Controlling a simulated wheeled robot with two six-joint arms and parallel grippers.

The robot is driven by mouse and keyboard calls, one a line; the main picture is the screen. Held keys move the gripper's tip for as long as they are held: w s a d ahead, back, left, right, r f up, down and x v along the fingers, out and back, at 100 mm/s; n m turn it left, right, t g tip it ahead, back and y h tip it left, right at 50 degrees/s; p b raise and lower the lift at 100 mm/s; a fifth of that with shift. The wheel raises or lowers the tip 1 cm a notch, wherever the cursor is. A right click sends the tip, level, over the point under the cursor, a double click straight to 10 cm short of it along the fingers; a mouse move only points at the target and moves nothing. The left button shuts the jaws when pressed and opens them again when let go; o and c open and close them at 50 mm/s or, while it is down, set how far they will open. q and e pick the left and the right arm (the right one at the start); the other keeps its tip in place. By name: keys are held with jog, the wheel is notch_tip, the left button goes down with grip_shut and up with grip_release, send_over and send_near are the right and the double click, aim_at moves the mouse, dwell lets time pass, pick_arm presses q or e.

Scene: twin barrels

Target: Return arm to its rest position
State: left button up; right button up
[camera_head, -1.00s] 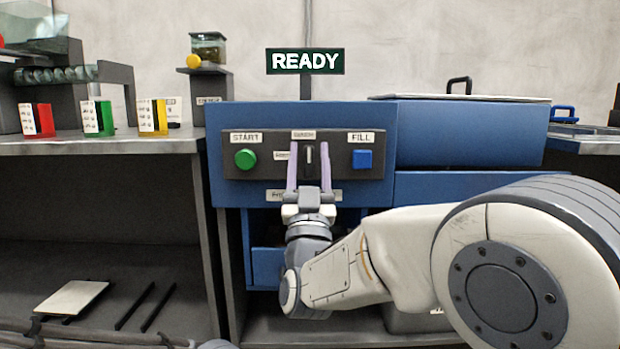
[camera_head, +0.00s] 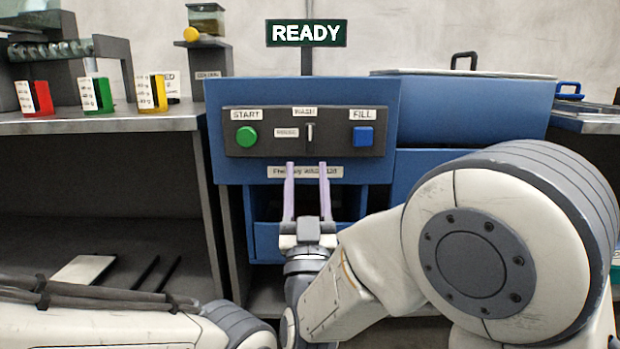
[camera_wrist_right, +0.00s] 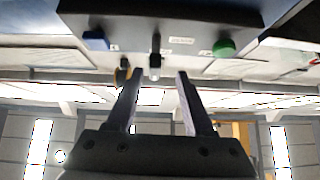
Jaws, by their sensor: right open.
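My right gripper (camera_head: 306,168) is in front of the blue machine, just below its dark control panel. Its two pale purple fingers are spread and empty, pointing up at the panel. In the right wrist view the open fingers (camera_wrist_right: 158,82) stand apart with the panel's switch (camera_wrist_right: 155,55) between and beyond them. The switch (camera_head: 310,132) sits clear of the fingers between a green START button (camera_head: 246,136) and a blue FILL button (camera_head: 363,136). Part of my left arm lies at the lower left, but its gripper is out of view.
A READY sign (camera_head: 306,33) stands above the blue machine (camera_head: 303,93). A grey shelf (camera_head: 100,122) at the left holds red, green (camera_head: 98,93) and yellow labelled blocks. A flat light plate (camera_head: 83,270) lies on the lower shelf. A blue lidded box (camera_head: 460,105) is at the right.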

jog(key=w+a+f+n+g+y+p, duration=0.2)
jog(key=a+f+n+g+y+p, duration=0.1)
jog(key=a+n+g+y+p, duration=0.25)
jog(key=s+a+f+g+p, duration=0.2)
jog(key=s+f+g+p, duration=0.2)
jog(key=s+f+g, duration=0.55)
jog(key=s+d+r+n+g+h+p, duration=0.15)
jog(key=s+d+g+p, duration=0.35)
jog(key=s, duration=0.5)
jog(key=s+d+r+g+h+p, duration=0.1)
jog(key=s+d+g+h+p, duration=0.15)
jog(key=s+d+g, duration=0.5)
notch_tip(320, 180, up, 36)
jog(key=s+t+p, duration=0.1)
jog(key=s+p, duration=0.1)
jog(key=p, duration=3.4)
jog(key=shift+h, duration=0.45)
